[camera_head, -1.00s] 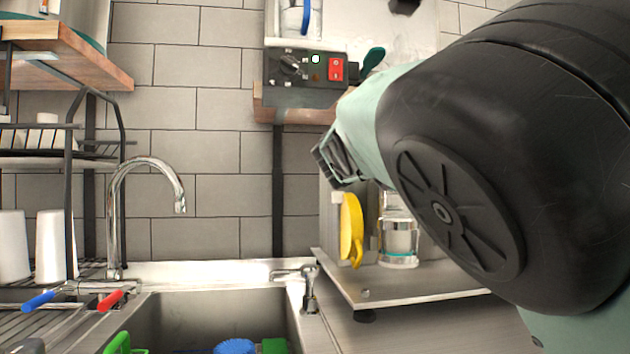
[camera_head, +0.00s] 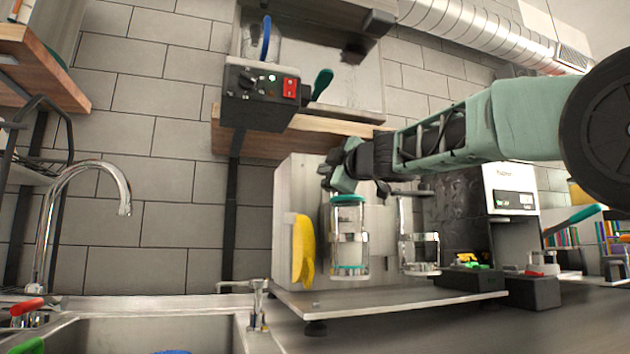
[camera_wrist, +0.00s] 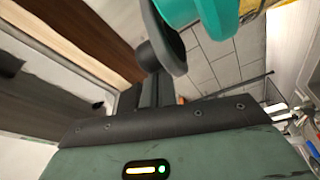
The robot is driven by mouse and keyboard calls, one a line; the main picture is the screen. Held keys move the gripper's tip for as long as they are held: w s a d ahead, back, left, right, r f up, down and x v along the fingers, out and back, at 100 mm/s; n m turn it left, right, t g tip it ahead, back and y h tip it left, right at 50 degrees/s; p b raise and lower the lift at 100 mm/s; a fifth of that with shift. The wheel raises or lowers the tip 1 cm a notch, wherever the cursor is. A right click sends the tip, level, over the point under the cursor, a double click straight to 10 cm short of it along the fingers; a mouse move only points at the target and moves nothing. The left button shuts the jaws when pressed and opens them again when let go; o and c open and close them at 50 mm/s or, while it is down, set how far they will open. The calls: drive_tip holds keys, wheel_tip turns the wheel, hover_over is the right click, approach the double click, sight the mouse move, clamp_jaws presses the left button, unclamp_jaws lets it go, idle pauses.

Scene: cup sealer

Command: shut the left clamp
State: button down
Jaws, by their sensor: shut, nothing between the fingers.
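The sealer (camera_head: 294,170) is a pale upright body on a metal base plate, with a yellow handle-like part (camera_head: 303,250) at its left side. Two clear cylinders in metal frames stand at its front. The left one (camera_head: 349,240) has a teal cap on top; the right one (camera_head: 418,245) shows no teal cap. I cannot tell for sure which part is the left clamp or how it stands. My gripper (camera_head: 333,178) is shut and empty, just above the left cylinder's teal cap. In the wrist view, a bright teal part (camera_wrist: 205,14) lies close by my dark fingers (camera_wrist: 163,50).
A sink (camera_head: 150,330) with a curved tap (camera_head: 85,175) is at the left. A wooden shelf (camera_head: 290,140) carries a black control box (camera_head: 258,96) above the sealer. A white machine (camera_head: 511,188) and small coloured items stand on the right counter.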

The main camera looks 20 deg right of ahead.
drive_tip(key=shift+s+d+r+y+p, duration=0.15)
drive_tip(key=shift+s+d+p, duration=0.1)
drive_tip(key=shift+d, duration=0.2)
drive_tip(key=shift+s+d+r+y+p, duration=0.1)
drive_tip(key=shift+s+d+y, duration=0.1)
drive_tip(key=shift+d, duration=0.2)
drive_tip(key=shift+s+d+f+p, duration=0.1)
drive_tip(key=shift+s+d+p, duration=0.1)
drive_tip(key=shift+d+p, duration=0.35)
drive_tip(key=shift+s+d+f+p, duration=0.1)
drive_tip(key=shift+s+d+p, duration=0.1)
drive_tip(key=shift+d, duration=0.55)
drive_tip(key=shift+d, duration=0.25)
